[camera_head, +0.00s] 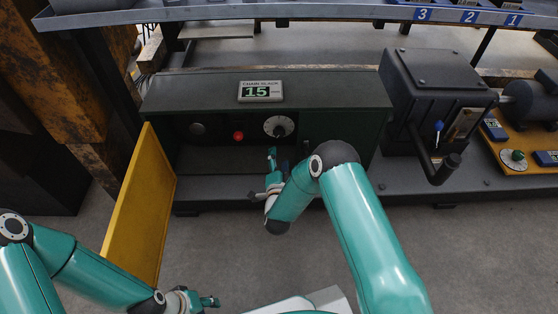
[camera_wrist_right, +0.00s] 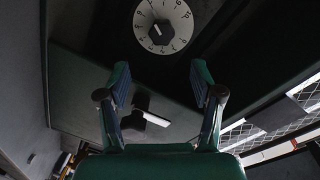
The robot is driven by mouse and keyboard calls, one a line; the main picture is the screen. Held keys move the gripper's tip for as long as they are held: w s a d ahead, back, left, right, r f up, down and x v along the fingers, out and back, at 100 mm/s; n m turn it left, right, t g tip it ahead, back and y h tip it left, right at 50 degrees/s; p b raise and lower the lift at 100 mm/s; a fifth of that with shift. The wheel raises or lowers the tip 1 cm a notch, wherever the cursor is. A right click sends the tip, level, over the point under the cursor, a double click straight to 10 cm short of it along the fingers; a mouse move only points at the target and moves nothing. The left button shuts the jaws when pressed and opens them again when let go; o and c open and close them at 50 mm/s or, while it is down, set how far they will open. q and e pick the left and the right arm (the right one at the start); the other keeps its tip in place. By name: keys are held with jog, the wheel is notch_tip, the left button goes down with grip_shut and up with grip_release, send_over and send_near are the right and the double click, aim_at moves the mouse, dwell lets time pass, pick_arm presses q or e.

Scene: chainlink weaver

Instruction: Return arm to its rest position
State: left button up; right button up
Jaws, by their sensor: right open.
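My right arm (camera_head: 365,235) reaches up to the front of a dark green machine (camera_head: 330,92). My right gripper (camera_head: 263,176) is open and empty, just below and in front of a white numbered dial (camera_head: 278,126). In the right wrist view the two fingers of the right gripper (camera_wrist_right: 162,82) stand apart, and the dial (camera_wrist_right: 162,24) lies beyond them, untouched. My left gripper (camera_head: 203,301) is low at the bottom edge, below the yellow door; its fingers are too small to judge.
The yellow door (camera_head: 143,205) stands open at the machine's left. A red button (camera_head: 238,135) sits left of the dial, and a display (camera_head: 261,91) reading 15 is on top. A dark box with a crank (camera_head: 437,80) stands right. Grey floor in front is clear.

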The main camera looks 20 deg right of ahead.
jog(key=shift+s+a, duration=0.1)
jog(key=shift+s, duration=0.15)
dwell(0.3)
